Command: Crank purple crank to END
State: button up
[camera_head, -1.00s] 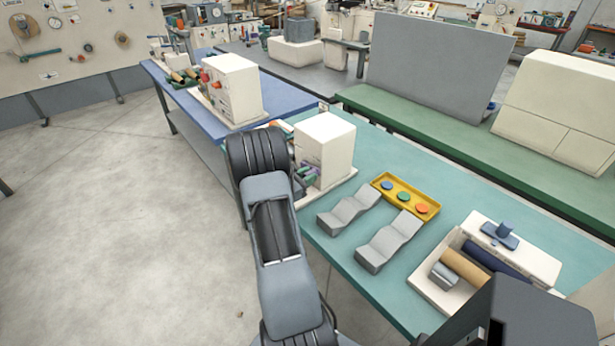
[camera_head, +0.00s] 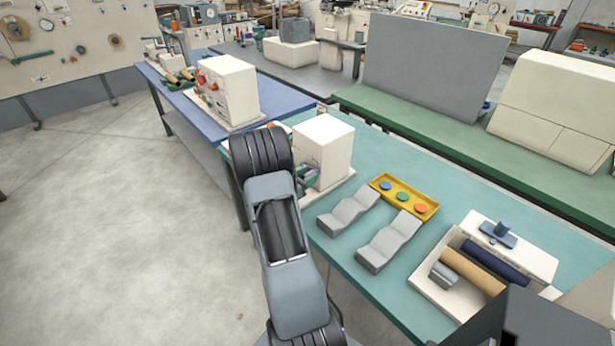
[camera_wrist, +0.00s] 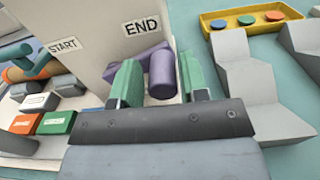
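The purple crank (camera_wrist: 161,75) shows in the wrist view on the pale winder housing (camera_wrist: 95,25). Its arm runs up and left from the thick handle. The END label (camera_wrist: 142,26) is just above the crank, and the START label (camera_wrist: 64,46) is farther left. My gripper (camera_wrist: 162,78) has one green finger on each side of the purple handle. Narrow gaps seem to show beside it, though contact at the fingertips is hard to judge. In the head view, the white winder box (camera_head: 324,145) stands on the teal table, and my arm partly hides its front.
Orange and green blocks (camera_wrist: 56,122) lie left of my gripper in the wrist view. Grey stepped blocks (camera_head: 348,212) and a yellow tray (camera_head: 405,195) with coloured discs sit right of the winder. A roller unit (camera_head: 487,262) stands nearer. Open floor lies left.

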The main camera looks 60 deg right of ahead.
jog(key=shift+o, duration=0.8)
jog(key=b+v, duration=0.1)
jog(key=v, duration=1.2)
jog(key=shift+a+b, duration=0.4)
